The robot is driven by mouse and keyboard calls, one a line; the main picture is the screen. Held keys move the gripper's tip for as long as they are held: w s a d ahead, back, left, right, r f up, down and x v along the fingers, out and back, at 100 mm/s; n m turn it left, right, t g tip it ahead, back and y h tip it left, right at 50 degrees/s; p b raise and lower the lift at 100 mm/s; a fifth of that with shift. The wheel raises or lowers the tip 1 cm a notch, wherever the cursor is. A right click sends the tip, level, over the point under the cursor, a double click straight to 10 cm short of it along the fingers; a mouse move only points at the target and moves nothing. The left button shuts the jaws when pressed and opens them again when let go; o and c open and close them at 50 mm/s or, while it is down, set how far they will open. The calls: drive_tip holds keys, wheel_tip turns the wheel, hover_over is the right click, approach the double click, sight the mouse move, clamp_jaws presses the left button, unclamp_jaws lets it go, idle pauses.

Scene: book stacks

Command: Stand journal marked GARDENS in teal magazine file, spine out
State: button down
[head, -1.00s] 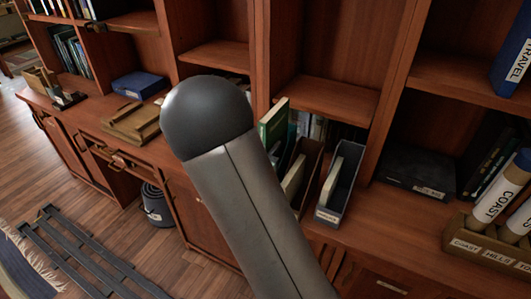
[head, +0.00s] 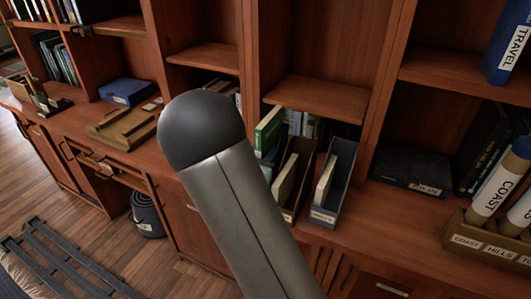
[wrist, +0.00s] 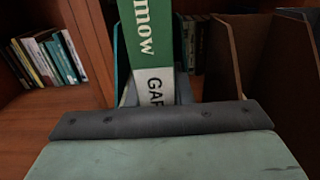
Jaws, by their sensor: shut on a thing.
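The green journal (head: 268,131) stands upright among the magazine files on the counter. In the wrist view its green spine (wrist: 158,40) faces me, with a white label reading "GA…", the rest cut off by my gripper. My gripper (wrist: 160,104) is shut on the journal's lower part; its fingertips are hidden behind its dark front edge. The teal magazine file (wrist: 122,62) shows as narrow teal edges around the journal, which appears to be within it. I cannot tell whether the journal touches the file's bottom. In the head view my arm hides the gripper and most of that file.
Right of the journal stand a brown file (head: 305,160) and a grey-blue file (head: 344,165), each holding a pale volume. A dark box (head: 412,170) lies farther right, beside a crate (head: 485,243) of rolled maps. A shelf board (head: 315,98) hangs above the files.

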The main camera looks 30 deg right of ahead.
drive_tip(key=shift+f, duration=0.1)
drive_tip(key=c, duration=1.2)
unclamp_jaws()
drive_tip(key=shift+f, duration=0.1)
drive_tip(key=shift+c, duration=0.8)
drive_tip(key=shift+v, duration=5)
wheel_tip(320, 180, up, 7)
drive_tip(key=p, duration=0.6)
drive_tip(key=shift+p, duration=0.3)
